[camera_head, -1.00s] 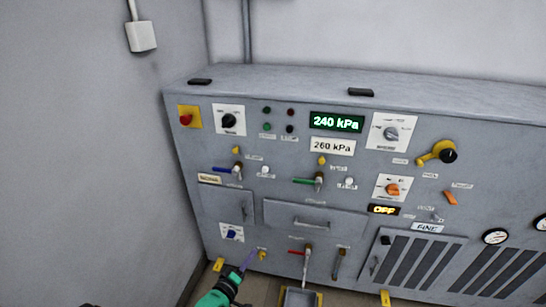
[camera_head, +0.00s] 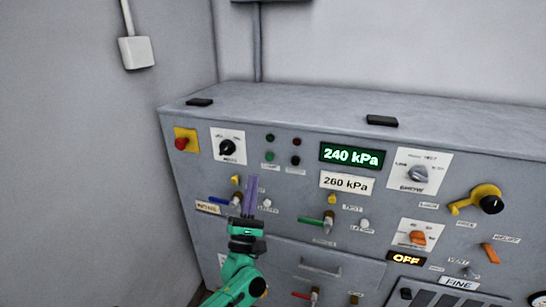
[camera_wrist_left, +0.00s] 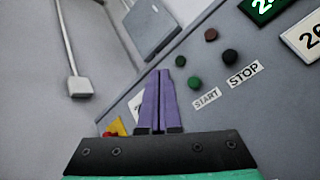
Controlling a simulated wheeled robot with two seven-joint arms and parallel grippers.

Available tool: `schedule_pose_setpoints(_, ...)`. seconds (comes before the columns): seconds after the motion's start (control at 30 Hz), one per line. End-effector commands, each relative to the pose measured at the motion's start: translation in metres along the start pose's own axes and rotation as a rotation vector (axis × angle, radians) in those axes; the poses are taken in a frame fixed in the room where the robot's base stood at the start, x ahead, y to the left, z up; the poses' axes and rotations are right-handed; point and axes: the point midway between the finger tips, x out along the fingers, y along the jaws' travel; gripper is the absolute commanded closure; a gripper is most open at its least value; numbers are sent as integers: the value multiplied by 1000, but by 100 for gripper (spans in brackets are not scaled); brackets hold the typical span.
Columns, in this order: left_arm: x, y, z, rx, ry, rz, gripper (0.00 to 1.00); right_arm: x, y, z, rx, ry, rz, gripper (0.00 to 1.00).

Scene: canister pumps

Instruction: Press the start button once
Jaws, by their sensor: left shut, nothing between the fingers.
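The green start button (camera_head: 270,156) is on the upper left of the grey panel. In the left wrist view the start button (camera_wrist_left: 194,83) has the START label just below it. My left gripper (camera_head: 251,180) has purple fingers, shut with nothing between them, pointing up in front of the panel. In the head view its tips show below and left of the start button. In the left wrist view the fingertips (camera_wrist_left: 160,73) appear to the left of the button. Whether they touch the panel cannot be told. My right gripper is not in view.
The black stop button (camera_wrist_left: 230,54) is beside the start button. A dark green round part (camera_wrist_left: 181,61) and a dark red one (camera_wrist_left: 211,34) are above them. A red button on yellow (camera_head: 181,143) and a black rotary knob (camera_head: 227,147) are to the left.

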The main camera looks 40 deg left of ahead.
Motion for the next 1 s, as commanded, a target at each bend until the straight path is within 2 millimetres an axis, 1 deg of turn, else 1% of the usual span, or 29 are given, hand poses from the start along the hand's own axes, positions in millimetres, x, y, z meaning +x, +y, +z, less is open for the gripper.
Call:
schedule_pose_setpoints(0.2, 0, -2, -1, 4, 0, -3, 100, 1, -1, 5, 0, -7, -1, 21)
schedule_pose_setpoints(0.33, 6, -7, -7, 5, -1, -2, 100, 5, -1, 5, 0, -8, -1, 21)
schedule_pose_setpoints(0.67, 38, -32, -32, 7, -1, -2, 100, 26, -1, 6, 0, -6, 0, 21)
schedule_pose_setpoints(0.73, 43, -38, -38, 7, -1, -3, 100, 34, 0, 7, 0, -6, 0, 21)
schedule_pose_setpoints(0.83, 52, -43, -43, 7, -1, -3, 100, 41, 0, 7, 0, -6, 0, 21)
schedule_pose_setpoints(1.0, 60, -46, -46, 6, 1, -4, 100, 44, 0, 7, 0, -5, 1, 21)
